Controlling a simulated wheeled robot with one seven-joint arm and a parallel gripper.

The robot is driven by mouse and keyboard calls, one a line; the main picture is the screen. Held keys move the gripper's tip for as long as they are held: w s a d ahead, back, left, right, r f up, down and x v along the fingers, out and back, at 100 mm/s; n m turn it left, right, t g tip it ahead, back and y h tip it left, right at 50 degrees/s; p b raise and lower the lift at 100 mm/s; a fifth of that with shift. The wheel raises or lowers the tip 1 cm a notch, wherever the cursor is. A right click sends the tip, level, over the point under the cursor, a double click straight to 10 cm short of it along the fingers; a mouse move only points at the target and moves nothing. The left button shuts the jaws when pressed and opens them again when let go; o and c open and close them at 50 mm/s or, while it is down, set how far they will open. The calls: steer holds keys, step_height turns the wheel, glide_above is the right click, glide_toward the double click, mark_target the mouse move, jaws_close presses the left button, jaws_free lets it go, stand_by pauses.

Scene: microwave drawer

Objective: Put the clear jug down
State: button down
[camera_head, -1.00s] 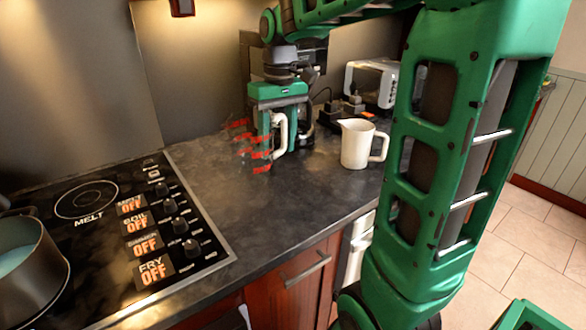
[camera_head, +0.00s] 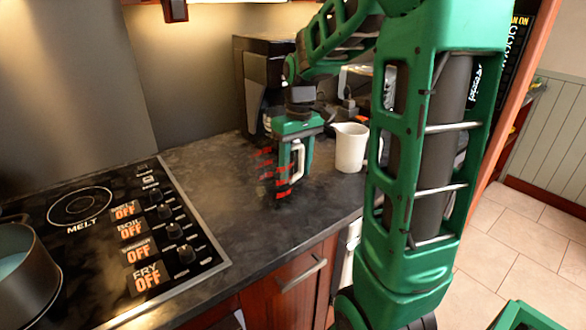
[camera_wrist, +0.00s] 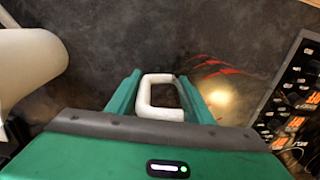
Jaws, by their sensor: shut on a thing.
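The clear jug (camera_head: 266,170) is see-through, with red markings on its wall and a white handle (camera_head: 298,163). It is upright over the dark countertop, left of the white jug. I cannot tell whether its base touches the counter. My gripper (camera_head: 294,172) points down and is shut on the jug's handle. In the wrist view the handle (camera_wrist: 160,112) sits between the fingers of my gripper (camera_wrist: 158,88). The clear jug's red markings (camera_wrist: 228,71) show to the right there, while its body is hard to make out.
A white jug (camera_head: 350,148) stands just right of my gripper, and it also shows in the wrist view (camera_wrist: 28,68). A black machine (camera_head: 262,75) stands behind. The stove (camera_head: 205,250) with a pot (camera_head: 30,275) is left. The countertop (camera_head: 240,225) in front and left is bare.

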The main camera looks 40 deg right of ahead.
steer(key=c, duration=0.9)
jaws_free()
steer(key=shift+f, duration=0.1)
steer(key=r, duration=1.1)
steer(key=shift+d+r, duration=0.3)
steer(key=shift+r, duration=0.3)
